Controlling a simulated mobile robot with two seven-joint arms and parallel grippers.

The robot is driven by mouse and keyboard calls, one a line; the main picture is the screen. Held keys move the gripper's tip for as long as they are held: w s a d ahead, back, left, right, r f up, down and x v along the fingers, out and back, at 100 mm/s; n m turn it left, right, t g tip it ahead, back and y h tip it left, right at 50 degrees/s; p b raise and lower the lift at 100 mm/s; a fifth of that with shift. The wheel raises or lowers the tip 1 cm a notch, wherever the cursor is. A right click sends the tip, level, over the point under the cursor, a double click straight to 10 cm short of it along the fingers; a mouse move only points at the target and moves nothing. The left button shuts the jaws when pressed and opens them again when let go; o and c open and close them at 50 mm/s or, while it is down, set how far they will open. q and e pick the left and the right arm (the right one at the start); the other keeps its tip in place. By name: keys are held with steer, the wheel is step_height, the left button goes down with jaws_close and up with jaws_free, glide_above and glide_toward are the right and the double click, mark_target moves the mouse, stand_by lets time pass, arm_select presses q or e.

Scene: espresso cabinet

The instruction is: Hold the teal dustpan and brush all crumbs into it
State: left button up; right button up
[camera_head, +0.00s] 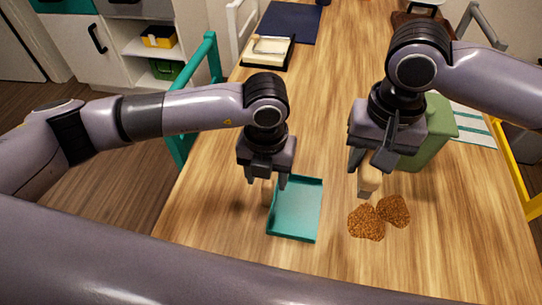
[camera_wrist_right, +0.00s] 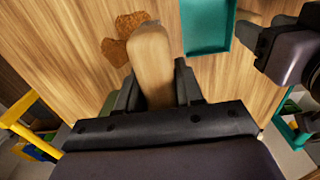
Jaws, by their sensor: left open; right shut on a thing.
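The teal dustpan (camera_head: 297,212) lies on the wooden table, its open pan facing up; it also shows in the right wrist view (camera_wrist_right: 207,28). My left gripper (camera_head: 266,180) is open, pointing down at the dustpan's left edge, with a small tan piece, perhaps its handle, between the fingers. My right gripper (camera_head: 369,166) is shut on a pale wooden handle, apparently the brush (camera_head: 370,180), also seen in the right wrist view (camera_wrist_right: 152,62). The brush's lower end is hard to make out. Two brown crumb patches (camera_head: 366,223) (camera_head: 395,210) lie right of the dustpan, just below the brush.
A green container (camera_head: 438,132) stands behind my right gripper, near a striped cloth (camera_head: 474,128). A black-rimmed tray (camera_head: 268,53) and navy mat (camera_head: 288,22) lie farther back. Teal (camera_head: 207,78) and yellow (camera_head: 517,182) chairs flank the table. The table between dustpan and crumbs is clear.

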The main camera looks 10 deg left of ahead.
mark_target(267, 182)
arm_select(q)
steer(key=shift+f, duration=1.85)
jaws_close()
